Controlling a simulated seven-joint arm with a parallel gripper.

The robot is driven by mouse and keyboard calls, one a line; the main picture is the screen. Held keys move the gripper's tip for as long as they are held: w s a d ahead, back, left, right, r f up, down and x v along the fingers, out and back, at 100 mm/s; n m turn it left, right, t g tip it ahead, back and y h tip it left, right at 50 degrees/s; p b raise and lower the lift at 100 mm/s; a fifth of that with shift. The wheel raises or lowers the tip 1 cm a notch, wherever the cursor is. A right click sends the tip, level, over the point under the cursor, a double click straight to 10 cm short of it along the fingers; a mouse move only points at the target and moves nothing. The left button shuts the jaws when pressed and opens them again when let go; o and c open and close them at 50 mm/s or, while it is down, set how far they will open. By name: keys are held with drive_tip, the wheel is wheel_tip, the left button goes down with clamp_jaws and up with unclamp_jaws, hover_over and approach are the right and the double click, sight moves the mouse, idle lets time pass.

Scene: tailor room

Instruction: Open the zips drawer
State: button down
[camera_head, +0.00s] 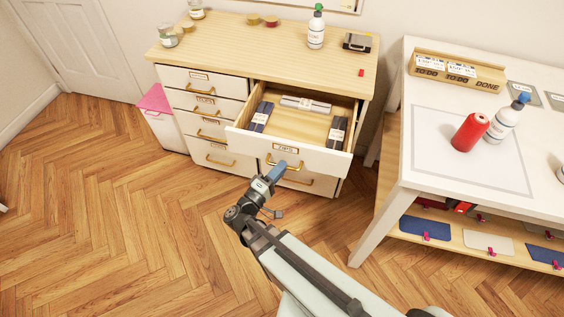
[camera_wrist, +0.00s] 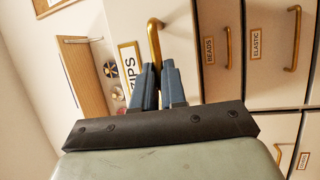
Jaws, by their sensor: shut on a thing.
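The zips drawer (camera_head: 325,161) is the top right drawer of the dresser and stands pulled out, its inside visible from above. Its front carries a label that reads ZIPS, which also shows in the wrist view (camera_wrist: 129,68). Its brass handle (camera_wrist: 154,38) is a curved bar. My gripper (camera_head: 280,168) is at this handle, with its blue fingers shut on it. The wrist view shows the fingertips (camera_wrist: 157,82) at the handle's lower part. Dark packs (camera_head: 261,115) lie at both sides of the drawer, and a pale pack (camera_head: 305,104) lies at the back.
Other drawers (camera_head: 212,131) of the dresser are shut. A bottle (camera_head: 316,28), jars and a small dark box stand on the dresser top (camera_head: 240,45). A white table (camera_head: 455,185) with a red spool stands close on the right. The wooden floor (camera_head: 130,210) at the left is clear.

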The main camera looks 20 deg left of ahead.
drive_tip(key=c, duration=1.2)
unclamp_jaws()
drive_tip(key=v, duration=1.4)
